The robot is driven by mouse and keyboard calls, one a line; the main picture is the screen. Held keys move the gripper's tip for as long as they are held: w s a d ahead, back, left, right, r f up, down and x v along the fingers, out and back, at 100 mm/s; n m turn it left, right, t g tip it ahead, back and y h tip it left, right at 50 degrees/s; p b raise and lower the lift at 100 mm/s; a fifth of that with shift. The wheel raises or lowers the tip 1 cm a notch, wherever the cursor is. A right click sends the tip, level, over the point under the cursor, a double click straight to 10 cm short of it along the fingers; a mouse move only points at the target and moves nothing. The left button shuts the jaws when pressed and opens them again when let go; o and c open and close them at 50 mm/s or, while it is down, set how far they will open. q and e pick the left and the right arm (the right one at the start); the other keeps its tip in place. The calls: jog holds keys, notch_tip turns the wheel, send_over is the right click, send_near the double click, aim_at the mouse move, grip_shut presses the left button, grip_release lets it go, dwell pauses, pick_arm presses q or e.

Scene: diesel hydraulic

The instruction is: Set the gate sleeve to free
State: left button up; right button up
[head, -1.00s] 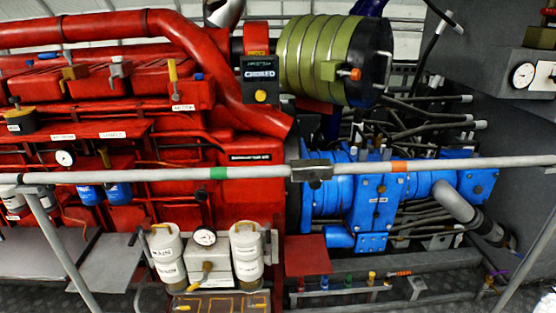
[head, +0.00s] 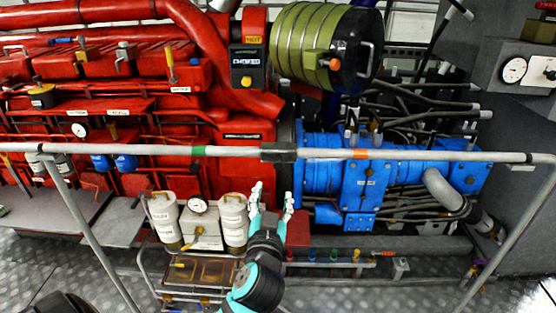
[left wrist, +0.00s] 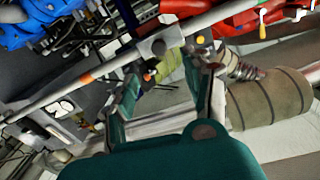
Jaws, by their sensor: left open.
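The gate sleeve appears to be the dark grey block (head: 278,152) around the pale horizontal rail (head: 420,155). It sits between a green band (head: 198,151) on its left and an orange band (head: 360,154) on its right, touching neither. My left gripper (head: 272,198) is open and empty, fingers pointing up, just below the block in the head view. In the left wrist view the block (left wrist: 160,44) lies beyond the open fingertips (left wrist: 168,62), with a visible gap to one finger; contact cannot be told. My right gripper is not in view.
Behind the rail stand a red engine (head: 240,125), a blue housing (head: 370,175) and a green ribbed cylinder (head: 315,45). A trolley with white canisters (head: 234,220) and a gauge (head: 198,205) stands left of my left arm. Grey posts (head: 95,235) support the rail.

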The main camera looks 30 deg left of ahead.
aim_at(278, 165)
pick_arm(q)
jog(key=p+x, duration=0.3)
jog(key=x, duration=0.9)
jog(key=shift+w, duration=0.1)
jog(key=shift+w+a+p, duration=0.3)
jog(key=shift+w+p, duration=0.05)
jog(key=shift+w, duration=0.3)
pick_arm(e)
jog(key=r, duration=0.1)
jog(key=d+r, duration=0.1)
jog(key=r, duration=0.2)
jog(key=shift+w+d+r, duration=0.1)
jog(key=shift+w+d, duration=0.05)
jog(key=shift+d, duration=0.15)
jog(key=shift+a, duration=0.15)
pick_arm(q)
jog(key=c, duration=0.5)
jog(key=shift+f, duration=0.1)
grip_shut()
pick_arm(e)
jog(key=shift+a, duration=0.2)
